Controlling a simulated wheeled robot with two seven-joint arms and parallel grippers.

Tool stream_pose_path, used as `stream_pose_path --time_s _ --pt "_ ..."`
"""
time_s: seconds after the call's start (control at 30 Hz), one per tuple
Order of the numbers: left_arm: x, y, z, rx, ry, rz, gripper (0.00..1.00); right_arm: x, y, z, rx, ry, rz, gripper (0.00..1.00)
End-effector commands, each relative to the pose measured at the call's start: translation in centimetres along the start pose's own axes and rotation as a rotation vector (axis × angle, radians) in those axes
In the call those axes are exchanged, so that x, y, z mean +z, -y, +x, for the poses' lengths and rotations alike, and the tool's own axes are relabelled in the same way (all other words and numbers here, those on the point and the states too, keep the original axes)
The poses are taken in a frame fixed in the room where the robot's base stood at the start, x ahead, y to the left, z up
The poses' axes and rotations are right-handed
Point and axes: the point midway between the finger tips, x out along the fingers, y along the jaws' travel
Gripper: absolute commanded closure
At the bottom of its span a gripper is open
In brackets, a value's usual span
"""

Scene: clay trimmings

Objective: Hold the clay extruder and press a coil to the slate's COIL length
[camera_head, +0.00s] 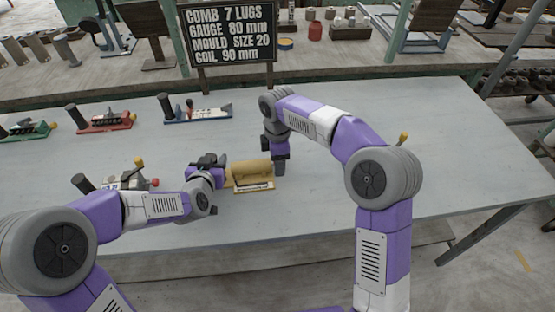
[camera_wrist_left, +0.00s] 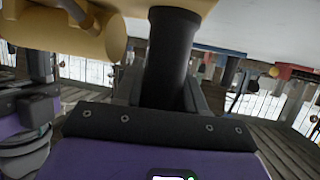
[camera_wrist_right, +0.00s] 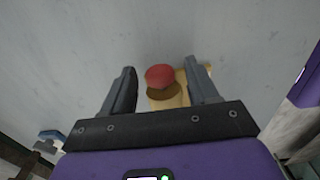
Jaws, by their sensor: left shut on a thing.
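The clay extruder (camera_head: 250,172) has a yellow body and a pale base plate with a scale strip, and stands near the middle of the table. My left gripper (camera_head: 222,172) is at its left end. In the left wrist view its fingers are shut on the extruder's black handle (camera_wrist_left: 170,55), with the yellow body (camera_wrist_left: 65,32) beside it. My right gripper (camera_head: 279,165) points down at the extruder's right end. In the right wrist view it is open, with a red knob (camera_wrist_right: 160,76) between its fingers; contact cannot be told. No coil shows. The slate (camera_head: 231,35) reads COIL 90 mm.
Similar tools stand at the table's left: green (camera_head: 28,130), red (camera_head: 105,122) and blue (camera_head: 198,114), plus a pale one (camera_head: 115,180) with a red knob behind my left forearm.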

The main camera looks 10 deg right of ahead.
Motion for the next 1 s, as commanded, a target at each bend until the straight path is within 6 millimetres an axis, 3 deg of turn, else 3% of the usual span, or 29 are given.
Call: stream_pose_path --time_s 0.23,0.37,0.8,1.0 --pt "0.4 0.0 0.0 0.0 0.01 -0.001 1.0 0.0 0.0 -0.1 0.001 0.0 0.0 0.41" --pt "0.4 0.0 0.0 0.001 0.01 -0.001 1.0 -0.1 -0.1 -1.1 0.003 -0.001 0.001 0.41" --pt "0.4 0.0 0.0 0.001 0.01 -0.001 1.0 -0.1 0.0 -9.9 0.004 -0.002 0.001 0.41" --pt "0.4 0.0 0.0 0.001 0.01 -0.001 1.0 0.0 0.0 -11.7 0.002 -0.001 0.0 0.41"
